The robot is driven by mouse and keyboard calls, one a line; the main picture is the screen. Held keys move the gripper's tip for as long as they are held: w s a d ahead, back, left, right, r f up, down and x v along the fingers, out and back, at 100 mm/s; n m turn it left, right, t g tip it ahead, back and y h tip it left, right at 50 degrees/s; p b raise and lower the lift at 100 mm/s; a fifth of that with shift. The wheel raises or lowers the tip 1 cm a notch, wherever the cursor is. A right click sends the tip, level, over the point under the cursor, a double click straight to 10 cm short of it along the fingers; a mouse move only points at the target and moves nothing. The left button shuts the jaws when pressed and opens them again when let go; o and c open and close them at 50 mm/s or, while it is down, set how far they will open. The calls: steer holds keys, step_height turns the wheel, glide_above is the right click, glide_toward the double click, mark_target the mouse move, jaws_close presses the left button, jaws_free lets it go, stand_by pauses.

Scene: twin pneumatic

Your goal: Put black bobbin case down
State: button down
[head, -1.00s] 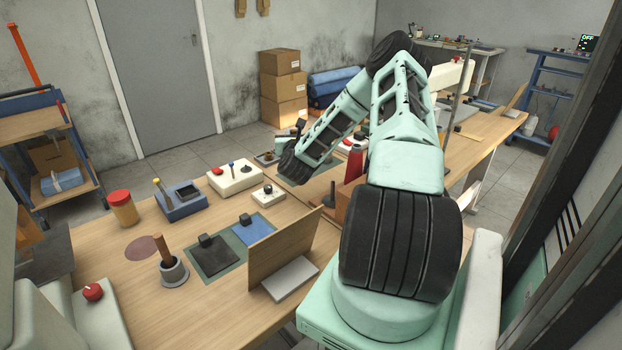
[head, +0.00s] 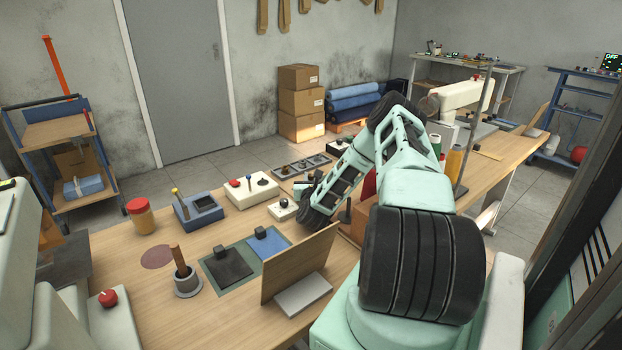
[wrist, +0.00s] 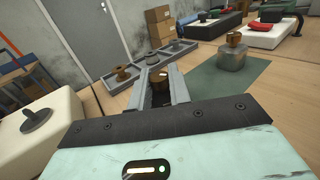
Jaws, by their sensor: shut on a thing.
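In the wrist view my gripper (wrist: 160,82) is shut on a dark piece with a copper-brown top, which looks like the black bobbin case (wrist: 159,90). Its lower part is hidden by the fingers and wrist housing. A grey compartment tray (wrist: 108,82) with several small spool-like pieces lies just beyond the fingers. The held piece appears apart from the tray, on its near side. The tray also shows in the head view (head: 301,166), behind my wrist. My fingers and the held piece are hidden there behind my arm.
A white block with a dark knob (wrist: 38,121) is close on the left of the wrist view. A metal cylinder with a brown top (wrist: 234,53) stands on a green mat (wrist: 208,82) to the right. An upright wooden board (head: 298,262) stands on the bench's near side.

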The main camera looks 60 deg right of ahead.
steer(key=c, duration=1.3)
jaws_free()
steer(key=shift+f, duration=0.1)
steer(key=shift+r, duration=0.2)
steer(key=p+v, duration=0.1)
steer(key=v, duration=0.6)
steer(key=shift+s+a+f, duration=0.1)
steer(key=shift+s+a, duration=0.05)
steer(key=shift+a, duration=0.05)
